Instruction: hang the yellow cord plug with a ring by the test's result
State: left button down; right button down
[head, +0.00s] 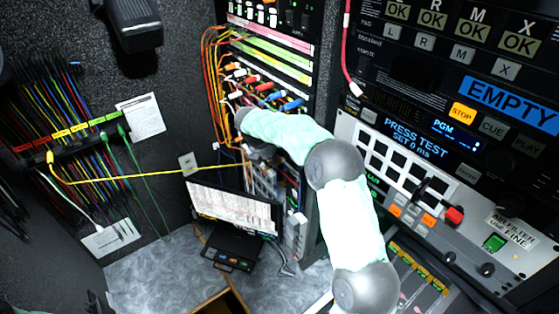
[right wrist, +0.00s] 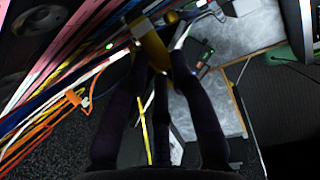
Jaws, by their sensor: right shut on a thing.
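The yellow cord (head: 140,176) runs from the cord rack on the left wall (head: 75,135) across to the patch bay (head: 262,95). Its far end is hidden by my right arm. In the right wrist view, a yellow plug (right wrist: 150,45) sits between the fingers of my right gripper (right wrist: 158,52), which is shut on it. No ring on the plug can be made out. In the head view, my right gripper is mostly hidden behind my forearm at the patch bay. The panel on the right reads "PRESS TEST" (head: 417,136) and "EMPTY" (head: 510,103). My left gripper is not in view.
Orange cords (head: 209,75) and several coloured plugs crowd the patch bay. Green cords (head: 140,170) and a white card (head: 140,116) are by the left rack. An open box (head: 222,300) is at the bottom.

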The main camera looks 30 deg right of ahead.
jog(key=shift+s+a, duration=0.15)
jog(key=shift+a, duration=1.55)
dwell(1.3)
jog(key=shift+s+a, duration=0.1)
jog(key=shift+a, duration=1.5)
jog(key=shift+a+f, duration=0.1)
jog(key=shift+a, duration=1.4)
